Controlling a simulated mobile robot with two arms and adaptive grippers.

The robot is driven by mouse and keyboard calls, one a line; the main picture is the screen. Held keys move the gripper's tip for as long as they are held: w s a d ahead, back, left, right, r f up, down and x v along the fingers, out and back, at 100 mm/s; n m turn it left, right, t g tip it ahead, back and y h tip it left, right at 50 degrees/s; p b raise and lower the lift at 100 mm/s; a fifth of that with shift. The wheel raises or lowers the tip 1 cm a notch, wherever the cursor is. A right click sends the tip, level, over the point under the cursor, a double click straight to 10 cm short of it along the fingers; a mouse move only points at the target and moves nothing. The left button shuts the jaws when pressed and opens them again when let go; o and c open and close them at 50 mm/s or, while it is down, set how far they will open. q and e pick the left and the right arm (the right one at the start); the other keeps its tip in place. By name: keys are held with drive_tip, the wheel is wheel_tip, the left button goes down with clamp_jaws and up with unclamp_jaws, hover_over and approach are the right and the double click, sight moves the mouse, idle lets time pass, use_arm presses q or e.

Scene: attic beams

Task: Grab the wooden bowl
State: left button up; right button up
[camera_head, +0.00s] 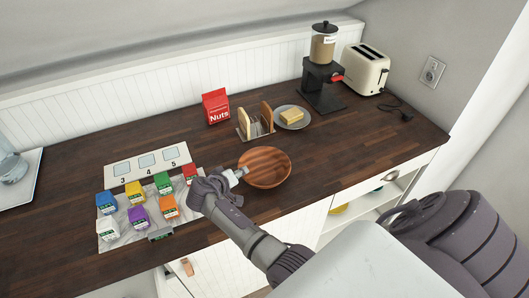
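The round wooden bowl (266,166) stands upright on the dark wooden countertop (330,145), near the middle of the view. It looks empty. My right gripper (238,175) is at the bowl's left rim, its pale fingertips touching or nearly touching it. The fingertips are small and partly hidden, so I cannot tell whether they are closed on the rim. The bowl appears to rest on the counter. My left gripper is not in view.
Several coloured cartons, including a purple one (139,217), stand left of my gripper beside a numbered card (148,166). Behind the bowl are a toast rack (256,124), a plate (283,121) and a red nuts packet (216,106). A dispenser (323,75) and toaster (365,70) stand at the back right.

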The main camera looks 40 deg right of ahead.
sight(264, 170)
drive_tip(key=shift+x, duration=0.75)
drive_tip(key=b+x, duration=0.1)
drive_tip(key=x, duration=0.1)
drive_tip(key=b+x, duration=0.1)
drive_tip(key=b, duration=0.1)
drive_tip(key=shift+d+f, duration=0.1)
drive_tip(key=shift+f, duration=0.5)
drive_tip(key=shift+w+d+f, duration=0.1)
drive_tip(key=shift+w+d, duration=0.1)
drive_tip(key=shift+d, duration=0.05)
drive_tip(key=shift+a, duration=0.1)
clamp_jaws()
